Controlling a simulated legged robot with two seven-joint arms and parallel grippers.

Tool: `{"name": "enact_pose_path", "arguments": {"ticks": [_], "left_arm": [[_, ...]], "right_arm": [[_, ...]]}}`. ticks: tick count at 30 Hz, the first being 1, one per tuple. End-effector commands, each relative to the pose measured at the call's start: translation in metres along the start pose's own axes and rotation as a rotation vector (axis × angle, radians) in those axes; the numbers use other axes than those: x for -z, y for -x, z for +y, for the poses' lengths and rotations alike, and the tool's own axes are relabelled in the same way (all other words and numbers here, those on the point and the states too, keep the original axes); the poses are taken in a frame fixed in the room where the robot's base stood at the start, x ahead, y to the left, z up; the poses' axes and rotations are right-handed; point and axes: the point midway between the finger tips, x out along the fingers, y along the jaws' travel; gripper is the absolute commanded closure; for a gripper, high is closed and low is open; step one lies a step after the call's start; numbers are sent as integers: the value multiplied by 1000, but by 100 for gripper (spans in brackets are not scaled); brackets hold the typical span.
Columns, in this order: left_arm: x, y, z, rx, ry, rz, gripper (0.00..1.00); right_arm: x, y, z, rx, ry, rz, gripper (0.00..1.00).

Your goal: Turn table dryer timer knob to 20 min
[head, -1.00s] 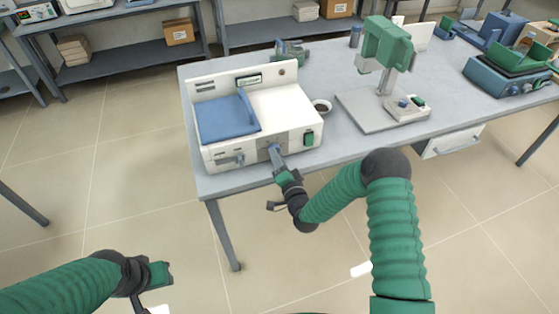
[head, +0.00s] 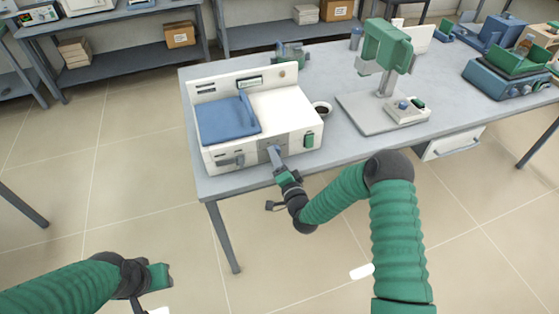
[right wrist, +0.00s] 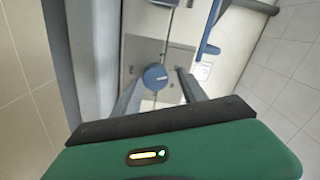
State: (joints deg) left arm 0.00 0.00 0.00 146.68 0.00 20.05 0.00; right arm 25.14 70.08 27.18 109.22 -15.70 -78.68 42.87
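The table dryer (head: 285,105) is a white box with a blue lid, standing at the table's near left corner. Its round blue timer knob (right wrist: 155,77) shows on the grey front panel in the right wrist view. My right gripper (head: 273,150) is at the dryer's front; in the head view it hides the knob. In the right wrist view its two fingers are apart, one on each side of the knob, with a visible gap on the right. The dial marks cannot be read. My left gripper (head: 162,277) is low at the left, away from the table; its fingers are unclear.
A green switch (head: 309,140) and a handle (head: 231,161) flank the panel on the dryer's front. A green stand device (head: 385,48) is further right on the table (head: 338,150). Floor in front is clear.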

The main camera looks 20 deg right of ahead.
Motion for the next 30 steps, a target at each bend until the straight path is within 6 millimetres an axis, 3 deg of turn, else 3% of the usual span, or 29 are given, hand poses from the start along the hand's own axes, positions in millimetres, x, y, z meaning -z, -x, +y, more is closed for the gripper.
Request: {"name": "enact_pose_path", "arguments": {"ticks": [1,8,13,17,24,30], "left_arm": [[0,-1,0,0,0,0,65],[0,-1,0,0,0,0,65],[0,0,0,0,0,0,65],[0,0,0,0,0,0,65],[0,-1,0,0,0,0,65],[-1,-4,0,0,0,0,65]], "right_arm": [[6,-9,-9,25,4,15,41],[6,-9,-8,23,4,15,41],[7,3,-8,22,4,15,41],[6,37,-7,19,3,14,41],[6,115,-9,19,0,12,41],[4,164,-8,17,-1,9,41]]}}
